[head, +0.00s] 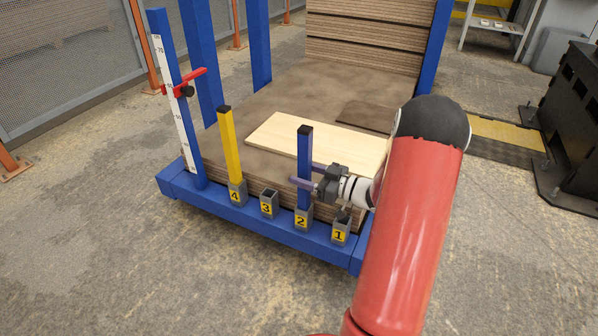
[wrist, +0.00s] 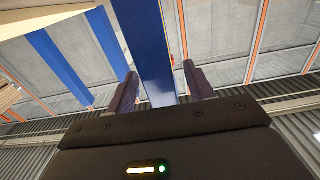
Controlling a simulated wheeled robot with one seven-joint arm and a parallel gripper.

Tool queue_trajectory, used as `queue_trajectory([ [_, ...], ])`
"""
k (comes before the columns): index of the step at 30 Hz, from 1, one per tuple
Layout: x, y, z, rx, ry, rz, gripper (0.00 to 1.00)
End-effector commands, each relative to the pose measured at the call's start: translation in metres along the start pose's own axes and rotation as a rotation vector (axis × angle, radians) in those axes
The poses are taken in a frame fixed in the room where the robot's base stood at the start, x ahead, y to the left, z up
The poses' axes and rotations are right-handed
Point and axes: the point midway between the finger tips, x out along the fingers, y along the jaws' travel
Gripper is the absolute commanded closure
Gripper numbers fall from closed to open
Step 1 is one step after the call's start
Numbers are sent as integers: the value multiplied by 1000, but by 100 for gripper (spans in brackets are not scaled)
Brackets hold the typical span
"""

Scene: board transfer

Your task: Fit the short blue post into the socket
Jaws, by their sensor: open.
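The short blue post (head: 304,147) stands upright with its lower end in the grey socket marked 2 (head: 303,217) on the blue front beam. How deep it sits cannot be seen. My gripper (head: 303,173) is open around the post at mid-height, one finger on the near side and one on the far side. In the wrist view, the blue post (wrist: 150,45) rises between the two open fingers of my gripper (wrist: 162,85), with a gap on the right side.
A yellow post (head: 229,145) stands in socket 4 (head: 237,193). Socket 3 (head: 269,205) and socket 1 (head: 341,229) look empty. A pale board (head: 285,135) lies on the brown stack behind. A white scale with a red slider (head: 185,82) stands at left.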

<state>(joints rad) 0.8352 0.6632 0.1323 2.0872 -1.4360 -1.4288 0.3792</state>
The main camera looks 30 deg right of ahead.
Motion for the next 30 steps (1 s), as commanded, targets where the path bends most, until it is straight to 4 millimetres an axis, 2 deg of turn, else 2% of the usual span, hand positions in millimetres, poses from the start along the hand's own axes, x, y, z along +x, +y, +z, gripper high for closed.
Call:
queue_trajectory([
  [6, -39, 0, -1, 0, 0, 3, 48],
  [11, -55, 0, -1, 0, 0, 1, 48],
  [30, -58, 0, 0, 0, 1, -1, 48],
])
